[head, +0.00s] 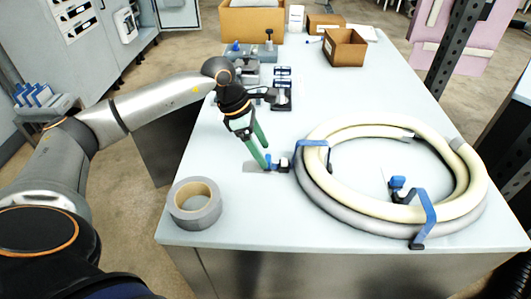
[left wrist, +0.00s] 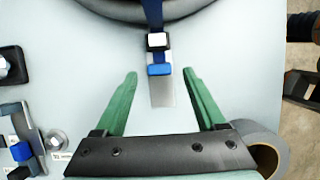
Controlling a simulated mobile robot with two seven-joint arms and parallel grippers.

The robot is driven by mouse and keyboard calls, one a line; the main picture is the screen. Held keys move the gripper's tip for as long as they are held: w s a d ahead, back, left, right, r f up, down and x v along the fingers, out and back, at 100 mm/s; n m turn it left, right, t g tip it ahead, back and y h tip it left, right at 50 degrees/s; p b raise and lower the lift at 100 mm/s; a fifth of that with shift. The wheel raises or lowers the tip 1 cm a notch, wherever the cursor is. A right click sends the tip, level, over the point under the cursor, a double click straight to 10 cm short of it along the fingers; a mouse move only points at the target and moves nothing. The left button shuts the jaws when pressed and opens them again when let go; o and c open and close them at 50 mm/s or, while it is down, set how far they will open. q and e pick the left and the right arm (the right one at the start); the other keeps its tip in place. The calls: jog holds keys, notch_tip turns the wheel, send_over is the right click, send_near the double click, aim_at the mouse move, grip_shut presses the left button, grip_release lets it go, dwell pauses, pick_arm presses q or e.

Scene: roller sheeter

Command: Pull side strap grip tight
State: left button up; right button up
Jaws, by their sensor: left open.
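A coiled pale hose bundle (head: 340,200) lies on the table, wrapped by blue straps. The side strap (head: 313,143) crosses the coil's left side. Its blue grip (head: 284,162) and dark buckle lie just outside the coil. In the left wrist view the blue grip (left wrist: 159,70) sits below a black and white buckle (left wrist: 157,41), with a flat grey strip (left wrist: 162,94) under it. My left gripper (head: 262,160) has green fingers, open and pointing down beside the grip. In the left wrist view its fingers (left wrist: 160,76) stand on either side of the grip, apart from it. My right gripper is not visible.
A second blue strap (head: 428,212) crosses the coil's front right. A grey tape roll (head: 195,203) stands at the table's front left. Clamp-like fixtures (head: 282,90) and cardboard boxes (head: 345,47) are farther back. Table (head: 255,220) in front of the coil is clear.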

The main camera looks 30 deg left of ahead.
pick_arm(q)
jog(key=shift+x, duration=1.3)
jog(key=shift+c, duration=0.4)
grip_shut()
